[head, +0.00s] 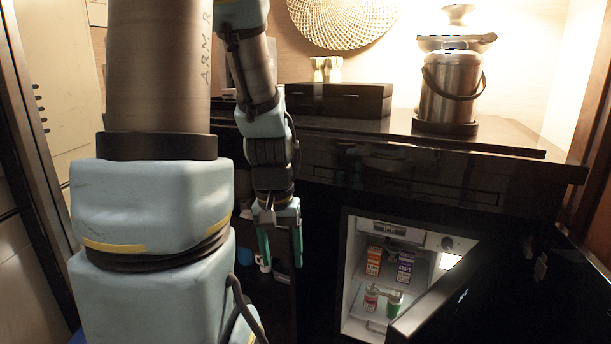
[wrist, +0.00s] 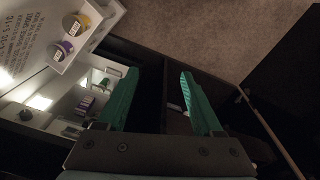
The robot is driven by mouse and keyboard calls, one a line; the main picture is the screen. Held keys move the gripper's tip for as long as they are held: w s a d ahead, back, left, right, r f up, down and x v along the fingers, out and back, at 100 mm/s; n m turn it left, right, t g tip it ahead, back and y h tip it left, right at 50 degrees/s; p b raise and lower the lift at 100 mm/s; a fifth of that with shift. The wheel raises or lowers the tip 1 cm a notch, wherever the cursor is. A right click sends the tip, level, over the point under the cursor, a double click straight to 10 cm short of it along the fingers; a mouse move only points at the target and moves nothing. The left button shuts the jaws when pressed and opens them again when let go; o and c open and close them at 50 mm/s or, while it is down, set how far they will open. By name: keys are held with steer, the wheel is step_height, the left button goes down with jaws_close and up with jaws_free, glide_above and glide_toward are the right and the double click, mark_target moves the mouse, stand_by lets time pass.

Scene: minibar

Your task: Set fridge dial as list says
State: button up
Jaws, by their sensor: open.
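The small fridge (head: 352,265) stands open under the counter at the lower right of the head view. A dark round knob that looks like the dial (head: 447,243) sits at its upper right, above a bright lamp. It also seems to show at the left edge of the wrist view (wrist: 26,115); its setting is too small to read. My gripper (head: 281,255) hangs left of the fridge, pointing down, open and empty, apart from the dial. Its green fingers also show in the wrist view (wrist: 159,76). Printed text (wrist: 18,45) shows on a pale panel there, not clearly legible; I cannot identify a list.
The dark fridge door (head: 490,290) swings out at the lower right. The counter (head: 400,133) above holds a black box (head: 340,100) and a steel ice bucket (head: 450,90).

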step_height(320, 180, up, 22)
steer(key=s+a+p, duration=0.1)
steer(key=a+p, duration=0.1)
steer(key=p, duration=1.8)
steer(key=shift+s+r+t+p, duration=0.2)
steer(key=shift+s+t+p, duration=0.05)
steer(key=shift+t+p, duration=0.15)
